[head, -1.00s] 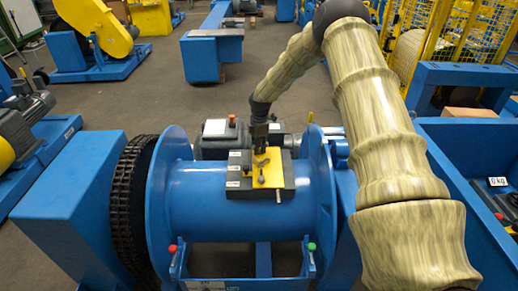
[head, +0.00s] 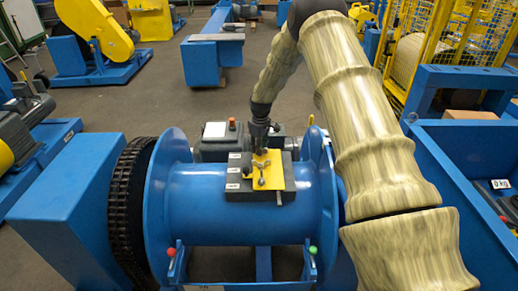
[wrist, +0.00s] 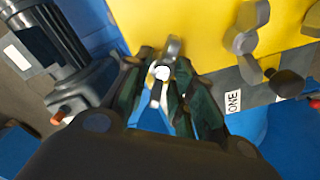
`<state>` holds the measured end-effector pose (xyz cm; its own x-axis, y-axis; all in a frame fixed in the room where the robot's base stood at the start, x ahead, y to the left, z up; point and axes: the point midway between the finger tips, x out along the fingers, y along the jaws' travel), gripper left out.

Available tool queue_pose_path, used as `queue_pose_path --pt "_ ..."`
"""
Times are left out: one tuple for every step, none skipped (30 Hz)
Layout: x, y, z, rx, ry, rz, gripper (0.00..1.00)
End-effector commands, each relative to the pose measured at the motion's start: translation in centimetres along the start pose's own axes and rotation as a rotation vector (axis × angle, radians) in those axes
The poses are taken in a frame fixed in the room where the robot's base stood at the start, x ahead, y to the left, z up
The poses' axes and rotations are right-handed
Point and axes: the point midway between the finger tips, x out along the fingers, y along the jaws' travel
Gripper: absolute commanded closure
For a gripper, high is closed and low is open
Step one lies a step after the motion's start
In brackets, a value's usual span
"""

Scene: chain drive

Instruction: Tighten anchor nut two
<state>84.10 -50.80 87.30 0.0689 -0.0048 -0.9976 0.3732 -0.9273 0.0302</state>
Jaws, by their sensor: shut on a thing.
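The yellow anchor plate (head: 275,178) lies on a dark block on top of the blue drum (head: 200,205). My gripper (head: 262,150) points down at the far part of the plate. In the wrist view its fingers (wrist: 163,95) are closed around a grey wing nut (wrist: 171,50) with a pale round stud end showing. A second wing nut (wrist: 246,32) stands on the plate to the right, apart from the fingers. A label reading "ONE" (wrist: 233,101) is on the dark block. I cannot tell the held nut's number.
A black knob (wrist: 287,82) sticks out beside the plate. A grey motor unit (head: 215,143) stands behind the drum. The drum's blue side flanges (head: 166,200) rise at both ends. A blue bin (head: 450,160) is on the right.

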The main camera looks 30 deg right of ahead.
Motion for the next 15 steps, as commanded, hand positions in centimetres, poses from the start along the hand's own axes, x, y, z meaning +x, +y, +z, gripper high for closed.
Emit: queue_pose_path --pt "-0.23 0.18 -0.27 0.042 0.005 0.007 0.99" --pt "-0.23 0.21 -0.28 0.072 0.006 0.008 0.99" --pt "-0.24 0.26 -0.27 0.110 0.006 0.010 0.99" --pt "-0.26 0.30 -0.27 0.137 0.006 0.011 0.99" --pt "-0.27 0.32 -0.28 0.165 0.006 0.013 0.99" --pt "-0.28 0.33 -0.31 0.203 0.007 0.014 0.99" --pt "-0.29 0.36 -0.31 0.232 0.007 0.015 0.99" --pt "-0.29 0.40 -0.30 0.261 0.007 0.016 0.99" --pt "-0.30 0.45 -0.28 0.299 0.008 0.017 0.99" --pt "-0.31 0.50 -0.26 0.327 0.008 0.019 0.99" --pt "-0.32 0.52 -0.26 0.355 0.008 0.020 0.99" --pt "-0.34 0.52 -0.30 0.394 0.008 0.021 0.99" --pt "-0.34 0.53 -0.30 0.422 0.009 0.023 0.99" --pt "-0.35 0.57 -0.28 0.449 0.009 0.024 0.99" --pt "-0.35 0.62 -0.25 0.488 0.009 0.025 0.99"
